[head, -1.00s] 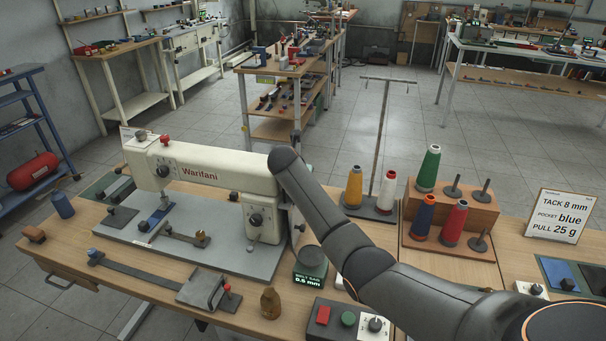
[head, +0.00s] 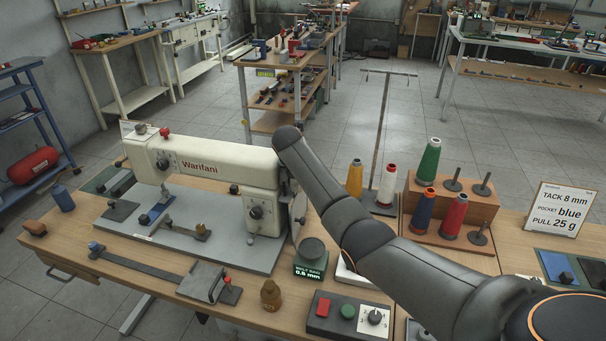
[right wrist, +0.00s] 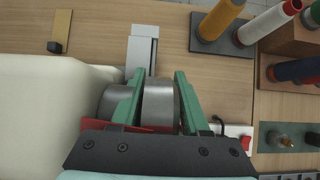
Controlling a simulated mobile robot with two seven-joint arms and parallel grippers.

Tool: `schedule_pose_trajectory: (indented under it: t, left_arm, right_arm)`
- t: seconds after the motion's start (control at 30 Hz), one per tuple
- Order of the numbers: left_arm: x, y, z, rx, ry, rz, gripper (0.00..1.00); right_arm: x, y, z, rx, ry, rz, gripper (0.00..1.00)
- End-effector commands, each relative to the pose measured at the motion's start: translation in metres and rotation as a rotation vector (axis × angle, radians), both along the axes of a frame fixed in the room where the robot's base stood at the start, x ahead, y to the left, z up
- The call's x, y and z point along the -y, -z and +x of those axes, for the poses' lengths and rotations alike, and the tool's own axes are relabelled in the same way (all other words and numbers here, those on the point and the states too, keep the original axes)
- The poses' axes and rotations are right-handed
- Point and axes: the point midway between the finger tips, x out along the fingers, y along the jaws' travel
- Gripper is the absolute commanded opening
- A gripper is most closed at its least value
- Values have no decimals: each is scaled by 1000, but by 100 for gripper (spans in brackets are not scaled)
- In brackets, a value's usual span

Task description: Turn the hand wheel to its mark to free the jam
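The cream sewing machine (head: 215,165) stands on the left of the table. Its grey hand wheel (right wrist: 160,105) fills the space between the green fingers of my right gripper (right wrist: 157,100) in the right wrist view, seen edge-on. The fingers look shut on its two sides, with no clear gap. A second grey round part (right wrist: 112,98) shows left of the left finger. In the head view my right arm reaches the machine's right end and hides most of the wheel and the gripper. I cannot make out a mark on the wheel. My left gripper is not in view.
A round-topped belt-sag gauge (head: 311,258) stands right of the machine. A red-and-green button box (head: 347,316) is at the front. Thread cones, including a green one (head: 428,162), stand behind my arm. A brown bottle (head: 270,294) is near the front edge.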

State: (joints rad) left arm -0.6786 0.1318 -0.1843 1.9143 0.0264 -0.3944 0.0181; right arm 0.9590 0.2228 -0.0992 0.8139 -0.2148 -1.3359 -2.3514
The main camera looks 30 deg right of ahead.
Motion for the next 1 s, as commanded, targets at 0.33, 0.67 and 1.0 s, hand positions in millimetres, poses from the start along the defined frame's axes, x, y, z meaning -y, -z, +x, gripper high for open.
schedule_pose_trajectory:
  t: [0.33, 0.67, 1.0]
  left_arm:
    - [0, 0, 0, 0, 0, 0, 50]
    - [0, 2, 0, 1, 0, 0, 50]
    - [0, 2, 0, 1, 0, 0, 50]
  right_arm:
    - [0, -1, 1, 3, -1, -1, 68]
    - [-7, -14, -4, 6, -2, -2, 68]
    - [-33, -64, -27, 8, -3, -3, 68]
